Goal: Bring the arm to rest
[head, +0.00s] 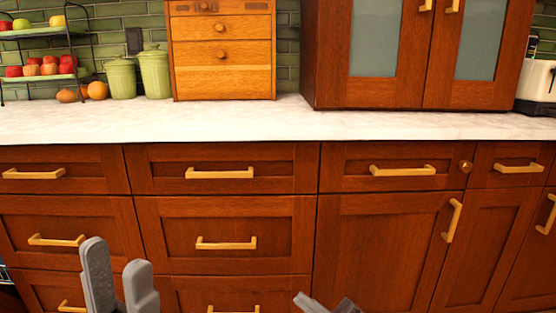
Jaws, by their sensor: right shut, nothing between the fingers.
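My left gripper (117,270) rises from the bottom edge at the left, in front of the drawers. Its two grey fingers stand apart with a narrow gap and hold nothing visible. My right gripper (328,304) just shows at the bottom edge, right of the middle. Its grey fingertips are shut and empty; the rest of it is below the picture. Neither gripper visibly touches anything.
Wooden drawers (222,222) and cupboard doors (385,250) with brass handles face me. The white counter (210,122) holds green canisters (155,75), a wooden drawer box (222,52), a glass-door cabinet (335,55), a toaster (538,82) and a fruit rack (45,73).

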